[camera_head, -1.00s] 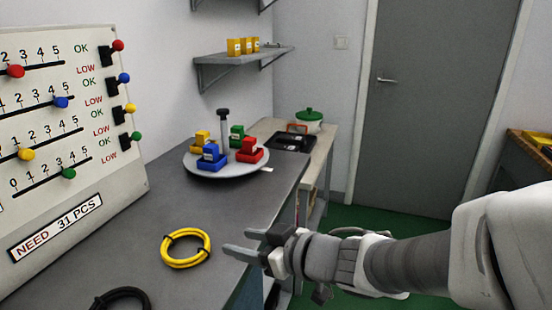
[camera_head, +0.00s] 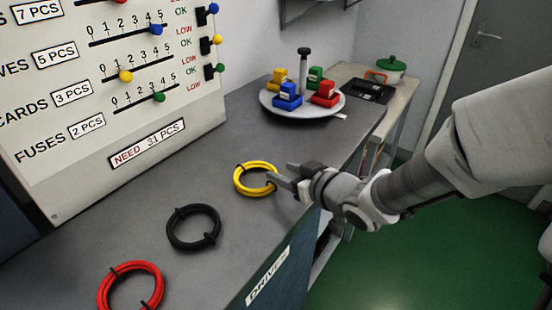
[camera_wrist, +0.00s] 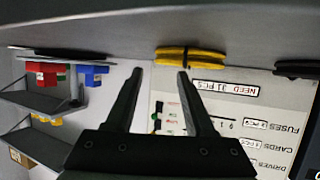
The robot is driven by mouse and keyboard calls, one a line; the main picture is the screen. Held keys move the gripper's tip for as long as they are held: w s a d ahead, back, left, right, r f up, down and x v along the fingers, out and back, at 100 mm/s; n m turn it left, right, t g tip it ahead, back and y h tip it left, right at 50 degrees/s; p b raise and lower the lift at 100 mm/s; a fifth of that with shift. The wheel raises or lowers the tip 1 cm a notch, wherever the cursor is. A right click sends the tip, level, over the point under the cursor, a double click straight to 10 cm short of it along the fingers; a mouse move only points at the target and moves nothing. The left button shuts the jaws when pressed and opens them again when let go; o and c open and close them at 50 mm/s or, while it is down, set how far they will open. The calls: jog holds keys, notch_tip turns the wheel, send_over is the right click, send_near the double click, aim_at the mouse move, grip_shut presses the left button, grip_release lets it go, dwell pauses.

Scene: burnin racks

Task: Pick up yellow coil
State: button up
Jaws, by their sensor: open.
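The yellow coil (camera_head: 240,184) lies flat on the grey bench, bound with dark ties. My gripper (camera_head: 283,180) is at the coil's right side in the head view, with its fingers pointing left at it. The fingertips overlap the coil's right edge in that view; whether they touch it I cannot tell. In the wrist view the yellow coil (camera_wrist: 190,58) shows edge-on just beyond the fingertips. My gripper (camera_wrist: 160,72) is open there, with nothing between its fingers.
A black coil (camera_head: 193,228) and a red coil (camera_head: 131,288) lie nearer on the bench (camera_head: 225,262). A round tray (camera_head: 272,104) with coloured blocks and a post stands farther back. The panel (camera_head: 75,135) with sliders stands along the left.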

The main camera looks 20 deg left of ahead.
aim_at(274, 169)
jog(key=b+x, duration=0.1)
jog(key=x, duration=0.3)
jog(key=shift+w+d+f, duration=0.1)
jog(key=shift+f, duration=0.15)
jog(key=shift+w+a, duration=0.2)
jog(key=shift+a, duration=0.1)
jog(key=shift+d, duration=0.1)
grip_shut()
